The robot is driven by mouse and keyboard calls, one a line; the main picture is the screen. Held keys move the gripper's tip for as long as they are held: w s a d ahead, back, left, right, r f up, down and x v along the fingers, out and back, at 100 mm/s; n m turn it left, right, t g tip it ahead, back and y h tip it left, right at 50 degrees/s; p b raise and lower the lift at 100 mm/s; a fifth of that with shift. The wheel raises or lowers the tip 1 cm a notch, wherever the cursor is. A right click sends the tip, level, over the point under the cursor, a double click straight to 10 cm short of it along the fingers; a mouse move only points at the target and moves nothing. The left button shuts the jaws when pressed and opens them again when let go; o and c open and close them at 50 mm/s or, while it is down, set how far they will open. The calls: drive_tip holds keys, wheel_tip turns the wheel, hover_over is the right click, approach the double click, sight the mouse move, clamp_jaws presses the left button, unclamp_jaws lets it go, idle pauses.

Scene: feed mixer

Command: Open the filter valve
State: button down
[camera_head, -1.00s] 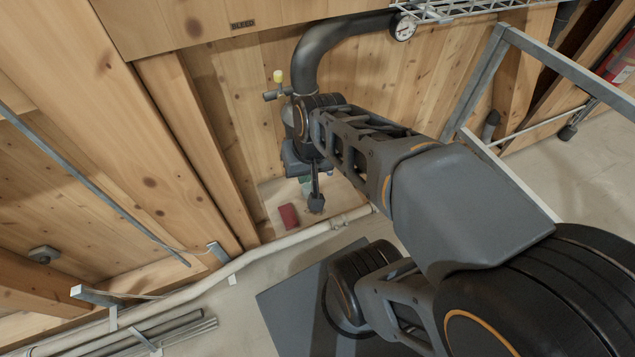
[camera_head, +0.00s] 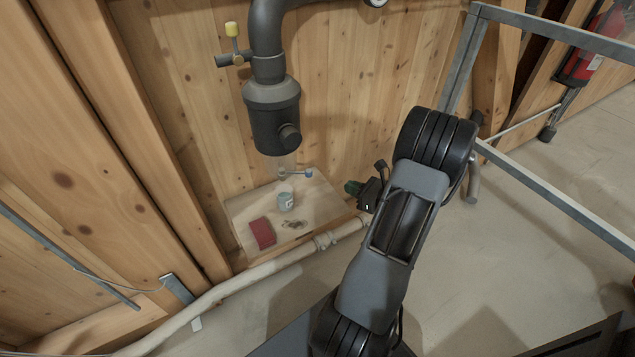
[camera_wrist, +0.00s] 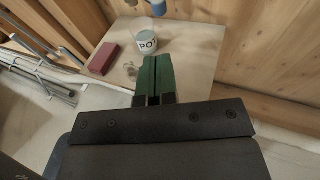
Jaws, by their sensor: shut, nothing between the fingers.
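A dark filter housing (camera_head: 272,118) hangs on a pipe against the wooden wall in the head view. Under it is a clear lower part with a small side valve ending in a blue knob (camera_head: 308,173). The blue knob also shows at the top edge of the wrist view (camera_wrist: 158,8). A second valve with a yellow handle (camera_head: 232,30) sits on the pipe, upper left of the housing. I cannot tell either valve's position for sure. My gripper (camera_head: 352,187), with green fingers, is shut and empty, to the right of the blue knob and apart from it.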

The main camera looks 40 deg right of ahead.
drive_tip(key=b, duration=0.3)
approach(298, 173)
drive_tip(key=w+d+f, duration=0.1)
drive_tip(key=w, duration=0.3)
drive_tip(key=shift+d+f, duration=0.15)
drive_tip(key=shift+f, duration=0.1)
